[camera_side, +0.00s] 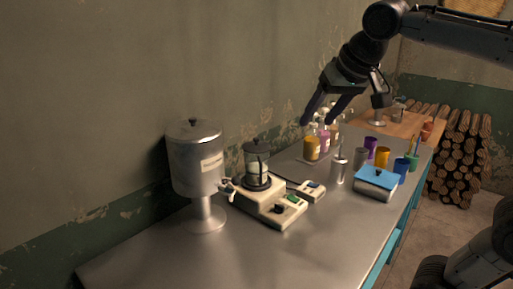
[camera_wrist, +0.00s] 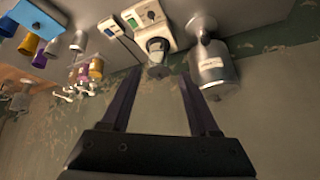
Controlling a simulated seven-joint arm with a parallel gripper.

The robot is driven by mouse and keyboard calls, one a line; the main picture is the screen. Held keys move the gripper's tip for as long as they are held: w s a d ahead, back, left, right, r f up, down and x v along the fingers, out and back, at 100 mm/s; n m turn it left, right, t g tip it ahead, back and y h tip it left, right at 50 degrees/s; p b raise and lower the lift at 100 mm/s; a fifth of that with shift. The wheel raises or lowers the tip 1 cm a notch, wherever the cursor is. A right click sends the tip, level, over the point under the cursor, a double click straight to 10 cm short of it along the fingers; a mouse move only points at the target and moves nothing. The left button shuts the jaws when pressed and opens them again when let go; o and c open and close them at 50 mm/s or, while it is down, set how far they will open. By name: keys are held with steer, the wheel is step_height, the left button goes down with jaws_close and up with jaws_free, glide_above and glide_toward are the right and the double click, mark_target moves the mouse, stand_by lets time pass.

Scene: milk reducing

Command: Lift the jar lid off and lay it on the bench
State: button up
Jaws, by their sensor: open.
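The glass jar (camera_side: 256,165) stands upright on a cream heating unit, with its dark lid (camera_side: 256,146) on top. In the wrist view the jar (camera_wrist: 156,46) shows at top centre, with the lid (camera_wrist: 159,71) towards me. My gripper (camera_side: 318,121) is open and empty, up and to the right of the jar in the side view, apart from it. In the wrist view the fingers of my gripper (camera_wrist: 158,76) spread either side of the lid in the picture. The metal bench (camera_side: 315,238) runs beneath everything.
A metal tank (camera_side: 197,165) on a stand is left of the jar. The heating unit (camera_side: 275,203) has a small box (camera_side: 311,191) beside it. Bottles (camera_side: 312,147), cups (camera_side: 382,156) and a blue-topped box (camera_side: 376,180) stand farther back. The bench front is bare.

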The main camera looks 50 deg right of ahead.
steer(key=w+d+r+m, duration=0.2)
steer(key=w+r, duration=0.1)
steer(key=w, duration=0.5)
steer(key=m+g+h, duration=0.1)
steer(key=g+h, duration=0.1)
glide_above(257, 138)
steer(key=s+a, duration=0.2)
steer(key=a, duration=0.1)
steer(key=f, duration=1.2)
steer(key=shift+s+d+f, duration=0.15)
steer(key=shift+d+f, duration=0.1)
steer(key=shift+f, duration=0.15)
steer(key=shift+x, duration=3.25)
steer(key=shift+s+a+f, duration=0.1)
steer(key=shift+s+a, duration=0.05)
steer(key=shift+c, duration=0.4)
jaws_close()
